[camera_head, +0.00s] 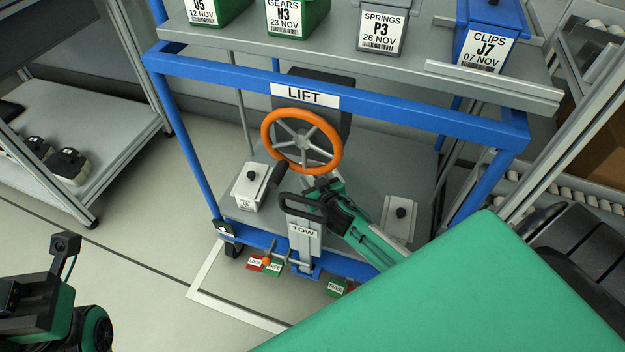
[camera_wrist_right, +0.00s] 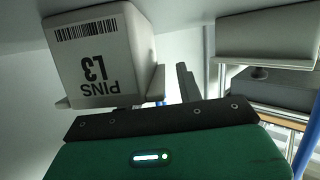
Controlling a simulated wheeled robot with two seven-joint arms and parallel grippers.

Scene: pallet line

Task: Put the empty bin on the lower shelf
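No bin can be told as the empty one. Labelled bins stand along the cart's top: green GEARS N3 (camera_head: 300,20), grey SPRINGS P3 (camera_head: 385,30) and blue CLIPS J7 (camera_head: 490,35). A pale PINS L3 bin (camera_wrist_right: 100,60) shows upside down in the right wrist view. The cart's grey lower deck (camera_head: 365,170) lies below. My right gripper (camera_head: 318,192) is beside the black TOW handle (camera_head: 283,205), below the orange handwheel (camera_head: 338,150); its grip is unclear. A dark finger (camera_wrist_right: 187,82) shows in the wrist view. My left arm is at the lower left; its fingertips are unclear.
The blue cart frame (camera_head: 390,118) carries a LIFT sign. Two pale boxes with black knobs, left (camera_head: 252,178) and right (camera_head: 400,212), sit on its lower deck. A grey rack (camera_head: 110,130) stands left, a roller rack (camera_head: 590,200) right. Open floor (camera_head: 140,235) lies front left.

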